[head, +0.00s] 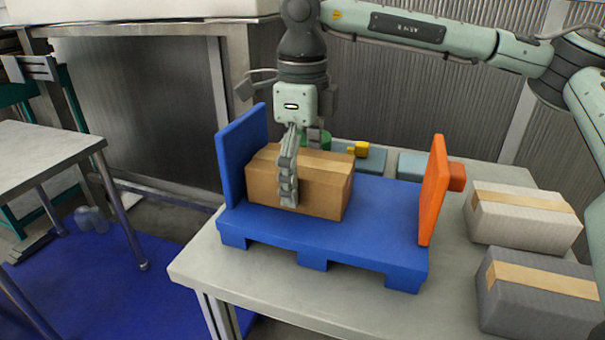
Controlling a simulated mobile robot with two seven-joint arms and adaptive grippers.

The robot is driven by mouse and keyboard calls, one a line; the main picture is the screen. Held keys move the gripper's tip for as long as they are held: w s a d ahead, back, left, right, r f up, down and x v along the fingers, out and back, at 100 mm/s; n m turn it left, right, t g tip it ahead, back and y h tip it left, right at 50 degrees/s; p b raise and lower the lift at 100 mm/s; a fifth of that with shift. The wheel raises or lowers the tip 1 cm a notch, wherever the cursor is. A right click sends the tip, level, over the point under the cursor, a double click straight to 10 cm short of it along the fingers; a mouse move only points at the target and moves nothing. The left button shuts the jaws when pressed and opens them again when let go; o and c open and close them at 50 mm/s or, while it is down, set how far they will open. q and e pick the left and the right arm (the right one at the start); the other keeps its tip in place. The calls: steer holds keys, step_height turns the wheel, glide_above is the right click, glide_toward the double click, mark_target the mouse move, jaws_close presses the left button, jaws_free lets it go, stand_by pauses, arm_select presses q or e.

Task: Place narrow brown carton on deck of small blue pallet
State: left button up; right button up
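The narrow brown carton (323,188) is upright over the left part of the small blue pallet's deck (376,215), close to the pallet's blue end board (243,150). No clear gap shows between carton and deck. My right gripper (290,178) points down at the carton from above. One finger lies across the carton's top and front face. The far finger is mostly hidden, so whether the grip is closed cannot be told. My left gripper is not in view.
An orange board (433,190) stands at the pallet's right end. A white carton (522,216) and a grey carton (538,295) sit on the table (300,308) at the right. Small blue, yellow and green items lie behind the pallet. The deck's right part is bare.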

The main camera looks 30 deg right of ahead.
mark_target(301, 161)
steer(key=shift+o, duration=0.4)
steer(key=shift+r, duration=0.1)
steer(key=shift+r, duration=0.95)
step_height(301, 161, up, 9)
steer(key=shift+r, duration=0.55)
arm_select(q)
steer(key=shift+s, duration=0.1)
